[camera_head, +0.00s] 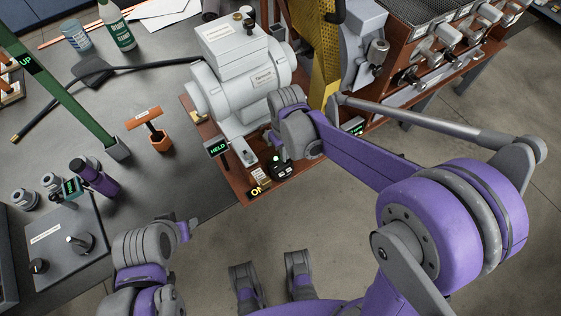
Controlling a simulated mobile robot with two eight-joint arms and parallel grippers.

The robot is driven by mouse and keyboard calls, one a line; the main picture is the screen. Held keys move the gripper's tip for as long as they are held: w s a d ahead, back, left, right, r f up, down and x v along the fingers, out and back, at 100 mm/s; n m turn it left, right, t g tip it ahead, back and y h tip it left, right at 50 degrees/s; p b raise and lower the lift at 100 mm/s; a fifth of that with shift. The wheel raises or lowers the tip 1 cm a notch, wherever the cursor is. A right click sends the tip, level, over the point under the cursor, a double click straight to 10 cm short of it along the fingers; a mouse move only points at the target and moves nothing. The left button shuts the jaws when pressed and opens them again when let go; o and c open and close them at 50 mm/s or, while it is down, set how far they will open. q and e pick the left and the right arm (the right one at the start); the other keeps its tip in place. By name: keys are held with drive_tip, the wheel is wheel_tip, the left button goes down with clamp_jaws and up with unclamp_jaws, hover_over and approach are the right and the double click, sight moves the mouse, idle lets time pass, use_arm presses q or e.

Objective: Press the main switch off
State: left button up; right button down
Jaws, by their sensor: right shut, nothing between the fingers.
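The main switch appears to be the small black box (284,171) with a green light, at the front corner of the roaster's reddish-brown base. A yellow "ON" label (258,190) stands beside it. My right gripper (276,152) is shut and empty, pointing down just above the black box. Whether it touches the box cannot be told, as the wrist covers part of the view. My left gripper (190,228) is low at the front edge of the grey table, away from the switch. Its fingers are too small to read.
The grey roaster (240,75) stands behind the switch, with a "HELD" sign (217,148) left of it. Open floor lies in front.

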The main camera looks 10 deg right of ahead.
drive_tip(key=shift+f+b, duration=0.75)
drive_tip(key=shift+f, duration=0.25)
idle(0.6)
drive_tip(key=shift+r, duration=0.15)
drive_tip(key=shift+r+p, duration=2.6)
drive_tip(key=shift+r, duration=0.85)
drive_tip(key=s+d+r+m+t+p, duration=0.2)
drive_tip(key=s+d+r+p, duration=0.1)
drive_tip(key=s+r, duration=0.3)
drive_tip(key=s+d+r+m+t+p, duration=0.2)
drive_tip(key=s+d+r+t+p, duration=0.1)
drive_tip(key=s+r, duration=0.3)
drive_tip(key=shift+s+d+p, duration=0.3)
drive_tip(key=shift+s+p, duration=0.05)
drive_tip(key=shift+s, duration=0.65)
drive_tip(key=shift+a, duration=0.1)
